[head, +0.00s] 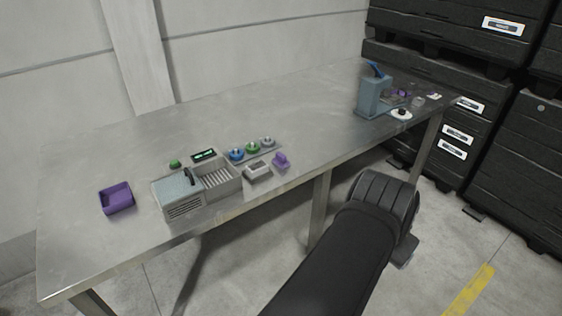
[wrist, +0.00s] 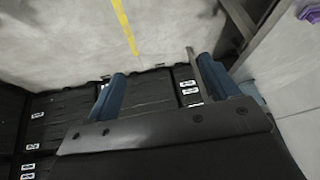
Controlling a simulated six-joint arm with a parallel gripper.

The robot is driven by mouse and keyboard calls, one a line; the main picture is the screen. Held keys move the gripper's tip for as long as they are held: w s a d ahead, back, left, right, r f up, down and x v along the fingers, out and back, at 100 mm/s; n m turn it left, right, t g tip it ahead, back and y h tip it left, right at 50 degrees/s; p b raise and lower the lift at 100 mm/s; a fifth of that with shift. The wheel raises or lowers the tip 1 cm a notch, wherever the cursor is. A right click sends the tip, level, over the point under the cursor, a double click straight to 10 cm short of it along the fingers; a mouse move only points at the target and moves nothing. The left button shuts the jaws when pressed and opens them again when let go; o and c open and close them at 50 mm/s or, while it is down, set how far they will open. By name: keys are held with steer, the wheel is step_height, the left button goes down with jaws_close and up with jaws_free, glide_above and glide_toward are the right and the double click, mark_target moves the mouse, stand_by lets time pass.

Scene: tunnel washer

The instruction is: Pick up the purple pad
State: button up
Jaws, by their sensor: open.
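A small purple piece (head: 281,160), which looks like the purple pad, lies near the front edge of the metal table, right of a small grey block. Another purple item (head: 402,92) sits among small things at the table's far right end; I cannot tell its exact shape. In the wrist view, part of a purple thing (wrist: 307,10) shows at the top right corner; I cannot tell which one it is. My gripper (wrist: 162,88) is open, its two blue fingers apart with nothing between them. It is off the table; in the head view the fingers cannot be made out.
A purple tray (head: 117,207), a grey washer-like machine (head: 180,205) and a row of blue, green and grey knobs (head: 253,148) stand on the table. A blue-grey container (head: 370,98) stands at the right end. Black crates (head: 430,60) are stacked beyond. The table's middle back is clear.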

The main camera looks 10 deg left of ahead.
steer(key=w+d+r+m, duration=0.5)
steer(key=w+d+r, duration=0.2)
steer(key=w+r, duration=0.3)
steer(key=n+g, duration=0.1)
steer(key=n, duration=0.3)
glide_above(280, 155)
steer(key=s+a, duration=0.4)
step_height(280, 155, down, 12)
steer(key=shift+g, duration=0.3)
steer(key=x, duration=1.2)
steer(key=shift+d+r, duration=0.1)
steer(key=shift+d, duration=0.05)
steer(key=shift+x, duration=2.75)
steer(key=shift+s, duration=0.15)
steer(key=c, duration=1.1)
